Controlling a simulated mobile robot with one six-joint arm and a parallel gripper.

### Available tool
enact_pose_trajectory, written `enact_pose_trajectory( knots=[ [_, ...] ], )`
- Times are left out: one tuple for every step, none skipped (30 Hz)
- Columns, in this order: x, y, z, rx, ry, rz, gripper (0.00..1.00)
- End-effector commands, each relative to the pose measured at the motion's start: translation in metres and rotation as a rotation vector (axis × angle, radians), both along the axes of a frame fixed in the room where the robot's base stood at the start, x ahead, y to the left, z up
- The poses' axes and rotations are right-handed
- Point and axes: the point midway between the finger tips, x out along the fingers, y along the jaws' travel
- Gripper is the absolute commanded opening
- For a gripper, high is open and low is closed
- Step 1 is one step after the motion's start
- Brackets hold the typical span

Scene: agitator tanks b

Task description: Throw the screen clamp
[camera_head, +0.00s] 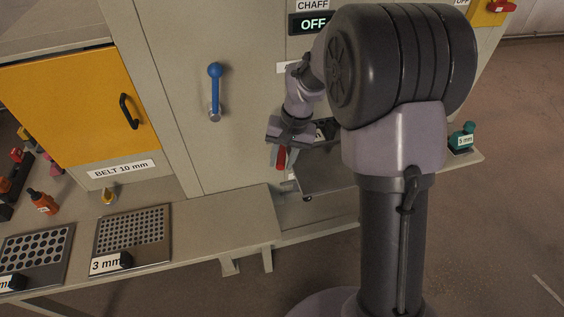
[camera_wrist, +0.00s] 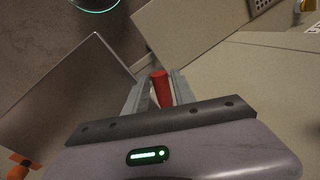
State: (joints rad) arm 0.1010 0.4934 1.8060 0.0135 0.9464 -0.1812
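A red handle (camera_head: 281,159), which looks like the screen clamp's lever, shows at the cabinet's lower right edge in the head view. My gripper (camera_head: 281,160) is at it, pointing down. In the wrist view the red handle (camera_wrist: 160,88) stands between the two fingers of my gripper (camera_wrist: 161,84), close to both. Whether the fingers press on it or leave a narrow gap is unclear. The handle's lower part and its mount are hidden behind the gripper body. A grey sloping tray (camera_head: 335,173) lies to the right of the handle.
A blue lever (camera_head: 215,92) stands upright on the cabinet front. An orange door (camera_head: 75,100) with a black handle is on the left. Perforated screens (camera_head: 133,236) lie on the ledge below. A green-capped block (camera_head: 461,137) stands at the right.

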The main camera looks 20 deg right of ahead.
Motion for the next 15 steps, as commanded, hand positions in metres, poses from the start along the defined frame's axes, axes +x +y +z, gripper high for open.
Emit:
enact_pose_trajectory(
  knots=[
    [0.0001, 0.0003, -0.0016, 0.0, 0.0, 0.0, 0.31],
    [0.0001, 0.0004, -0.0016, 0.0, 0.0, 0.0, 0.31],
    [0.0002, 0.0004, -0.0015, 0.0, 0.0, 0.0, 0.31],
    [0.0003, 0.0004, -0.0013, 0.0, 0.0, 0.0, 0.31],
    [0.0002, 0.0004, -0.0011, 0.0, -0.001, 0.001, 0.31],
    [0.0002, 0.0004, -0.001, 0.0, 0.0, 0.001, 0.31],
    [0.0002, 0.0003, -0.0009, 0.0, 0.0, 0.001, 0.31],
    [0.0002, 0.0003, -0.0008, 0.0, 0.0, 0.001, 0.27],
    [0.0002, 0.0003, -0.0008, 0.0, 0.0, 0.001, 0.19],
    [0.0002, 0.0003, -0.0008, 0.0, 0.0, 0.001, 0.13],
    [0.0002, 0.0003, -0.0007, 0.0, -0.001, 0.001, 0.07],
    [0.0002, 0.0003, -0.0007, 0.0, -0.001, 0.001, 0.0],
    [0.0002, 0.0003, -0.0007, 0.0, 0.0, 0.001, 0.0],
    [0.0002, 0.0003, -0.0007, 0.0, -0.001, 0.001, 0.0],
    [0.0002, 0.0003, -0.0007, 0.0, 0.0, 0.001, 0.0]
  ],
)
